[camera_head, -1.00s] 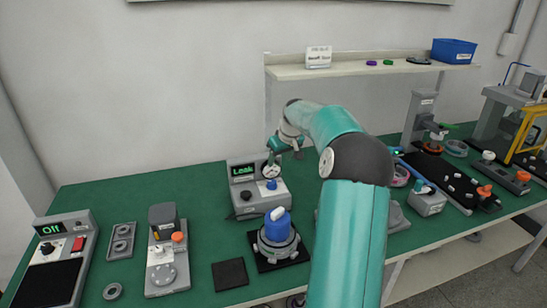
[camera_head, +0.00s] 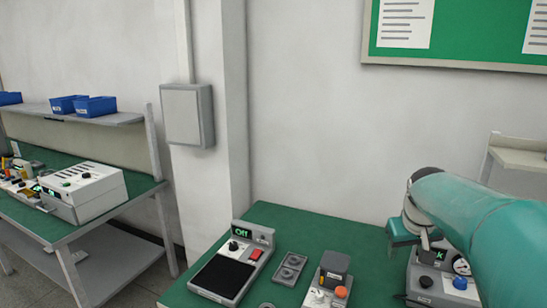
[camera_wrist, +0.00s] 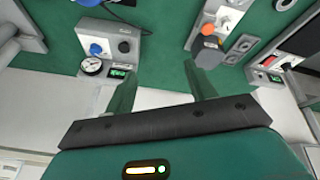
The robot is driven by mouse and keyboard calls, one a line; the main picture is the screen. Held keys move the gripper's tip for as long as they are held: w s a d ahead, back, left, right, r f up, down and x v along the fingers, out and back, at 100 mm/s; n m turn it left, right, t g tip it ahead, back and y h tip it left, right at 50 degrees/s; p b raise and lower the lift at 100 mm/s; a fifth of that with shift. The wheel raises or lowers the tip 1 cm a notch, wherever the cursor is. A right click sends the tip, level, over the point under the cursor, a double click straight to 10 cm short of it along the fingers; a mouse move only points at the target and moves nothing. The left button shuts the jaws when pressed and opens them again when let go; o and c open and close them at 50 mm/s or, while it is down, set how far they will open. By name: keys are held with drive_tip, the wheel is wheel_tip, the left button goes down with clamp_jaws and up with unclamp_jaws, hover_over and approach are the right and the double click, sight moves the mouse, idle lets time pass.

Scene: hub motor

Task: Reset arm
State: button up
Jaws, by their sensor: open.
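My gripper (camera_wrist: 158,80) is open and empty in the wrist view, its two green fingers apart above the bench. In the head view my gripper (camera_head: 403,232) shows at the right, at the end of my green arm. It hangs over or in front of the grey leak tester (camera_head: 432,282) with a gauge and blue knob, partly hidden by my arm. The leak tester also shows at the upper left of the wrist view (camera_wrist: 128,48). The hub motor is not visible.
The green bench (camera_head: 315,228) holds a device reading "Off" (camera_head: 236,262), a grey two-ring tray (camera_head: 290,268) and a station with an orange knob (camera_head: 328,282). Another bench (camera_head: 80,222) with a white box (camera_head: 85,190) stands left. A wall pillar (camera_head: 222,110) stands behind.

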drive_tip(key=s+a+f+y, duration=0.1)
drive_tip(key=s+a, duration=0.7)
drive_tip(key=s, duration=0.2)
drive_tip(key=s+a+f+t, duration=0.1)
drive_tip(key=s+a+f, duration=0.1)
drive_tip(key=s+a, duration=0.6)
drive_tip(key=s, duration=0.3)
drive_tip(key=shift+s+a+t+y, duration=0.15)
drive_tip(key=shift+s+t+y, duration=0.15)
drive_tip(key=shift+y, duration=0.1)
